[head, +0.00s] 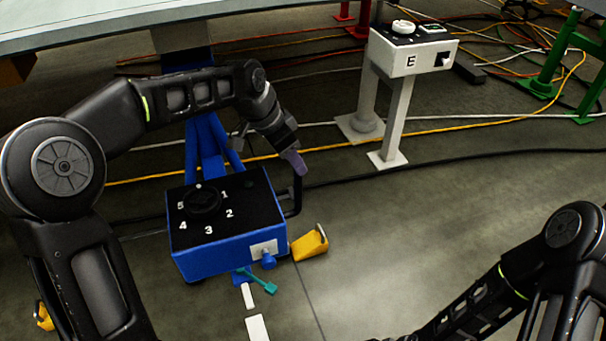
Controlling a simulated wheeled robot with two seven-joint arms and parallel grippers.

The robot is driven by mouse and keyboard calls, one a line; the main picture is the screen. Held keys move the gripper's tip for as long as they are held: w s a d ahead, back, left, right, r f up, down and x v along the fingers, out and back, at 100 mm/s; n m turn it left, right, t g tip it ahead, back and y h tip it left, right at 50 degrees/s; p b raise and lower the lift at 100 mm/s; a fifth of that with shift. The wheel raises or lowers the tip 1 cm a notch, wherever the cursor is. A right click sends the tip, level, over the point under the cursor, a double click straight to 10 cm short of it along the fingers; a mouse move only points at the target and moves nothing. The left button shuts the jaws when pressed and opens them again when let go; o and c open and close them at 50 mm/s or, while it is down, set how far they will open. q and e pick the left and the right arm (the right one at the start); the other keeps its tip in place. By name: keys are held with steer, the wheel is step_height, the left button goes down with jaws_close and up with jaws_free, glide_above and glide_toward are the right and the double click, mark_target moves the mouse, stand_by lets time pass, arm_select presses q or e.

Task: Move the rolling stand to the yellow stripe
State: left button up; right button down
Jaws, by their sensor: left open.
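The rolling stand has a blue box (215,255) with a black top, a round dial and the numbers 1 to 5. Blue legs (205,140) show behind it. A black handle (297,196) sticks out on its right side. My left gripper (297,163) is open, just above and beside this handle; I cannot tell whether it touches it. My right arm comes in at the lower right, and its gripper is beyond the bottom edge. No yellow stripe can be made out clearly on the floor.
A yellow foot-like piece (310,243) lies right of the box. White floor dashes (257,327) run below it. A green stand (553,65) is far right. Middle-right floor is clear.

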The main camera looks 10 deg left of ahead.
arm_select(q)
steer(key=b+x, duration=0.1)
steer(key=x, duration=0.5)
steer(key=shift+f+b, duration=0.35)
steer(key=shift+d, duration=0.1)
steer(key=shift+c, duration=0.4)
jaws_close()
stand_by(0.6)
